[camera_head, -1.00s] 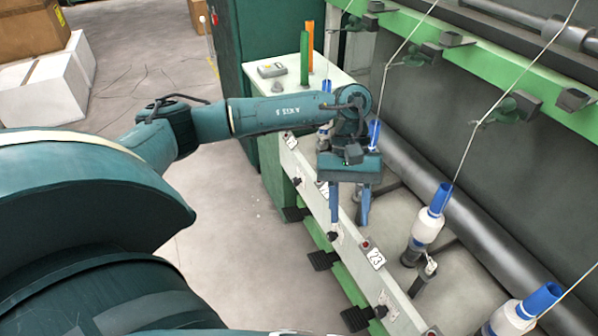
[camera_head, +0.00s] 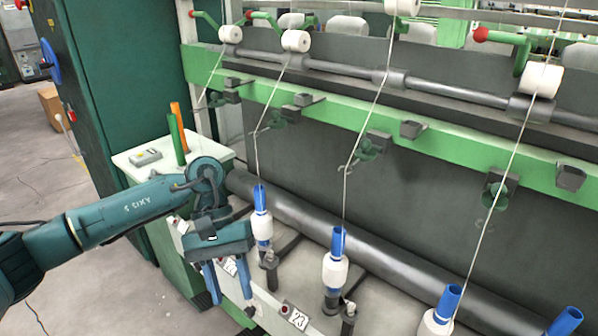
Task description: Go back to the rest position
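My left arm comes in from the left, and its gripper (camera_head: 228,281) hangs in front of the spinning frame's low front rail. Its two blue fingers point down and stand apart, with nothing seen between them. The spinning frame (camera_head: 330,160) carries a row of white bobbins with blue tops. One bobbin (camera_head: 262,226) stands just right of the gripper, apart from it. Another bobbin (camera_head: 335,268) stands farther right, behind the label 23 (camera_head: 294,315). My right gripper is not in view.
Yarns run from white rollers (camera_head: 297,41) down to the bobbins. An orange tube (camera_head: 179,124) and a green tube (camera_head: 176,139) stand with a grey device (camera_head: 146,157) on the white top behind my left arm. A dark green cabinet (camera_head: 125,75) stands behind. Floor (camera_head: 90,290) is open at lower left.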

